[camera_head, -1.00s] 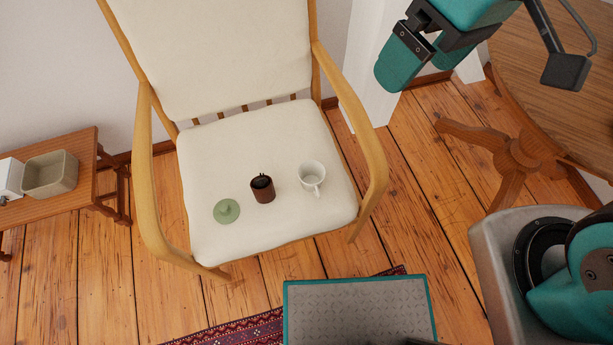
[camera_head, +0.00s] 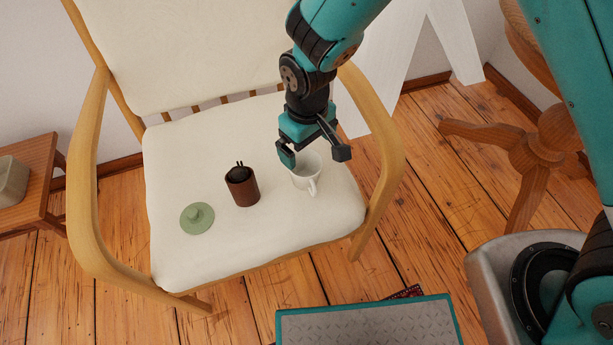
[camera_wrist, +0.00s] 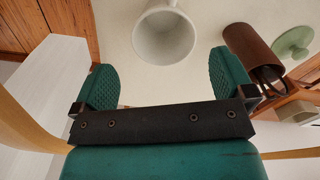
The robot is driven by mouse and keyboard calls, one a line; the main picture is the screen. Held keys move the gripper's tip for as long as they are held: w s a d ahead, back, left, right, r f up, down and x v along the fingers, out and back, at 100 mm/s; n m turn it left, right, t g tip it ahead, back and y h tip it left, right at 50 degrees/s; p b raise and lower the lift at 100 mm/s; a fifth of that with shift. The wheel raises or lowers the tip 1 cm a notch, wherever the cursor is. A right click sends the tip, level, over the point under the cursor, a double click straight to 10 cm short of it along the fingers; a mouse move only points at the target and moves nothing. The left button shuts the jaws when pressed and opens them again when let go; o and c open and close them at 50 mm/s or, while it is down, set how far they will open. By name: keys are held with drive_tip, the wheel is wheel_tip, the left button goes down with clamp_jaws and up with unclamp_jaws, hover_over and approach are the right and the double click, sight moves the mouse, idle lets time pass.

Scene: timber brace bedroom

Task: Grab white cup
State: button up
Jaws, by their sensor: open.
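The white cup (camera_head: 304,174) stands upright on the chair's cream seat, right of the middle, with its handle toward the front. My gripper (camera_head: 313,157) is open and empty above the cup's far rim, and hides part of that rim. In the wrist view the cup (camera_wrist: 163,38) shows beyond the fingertips, roughly centred between them and partly cut by the top edge. The open gripper (camera_wrist: 170,75) has one finger on each side, apart from the cup.
A brown holder (camera_head: 242,188) with dark items stands left of the cup, and a green lid-like disc (camera_head: 197,217) lies farther left. The chair's wooden armrests (camera_head: 378,130) flank the seat. A round wooden table (camera_head: 540,45) stands at right.

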sight(306, 173)
wheel_tip(306, 173, down, 10)
drive_tip(key=shift+s+f+b, duration=0.15)
drive_tip(key=shift+b, duration=1.1)
drive_tip(key=shift+a, duration=0.1)
drive_tip(key=c, duration=1)
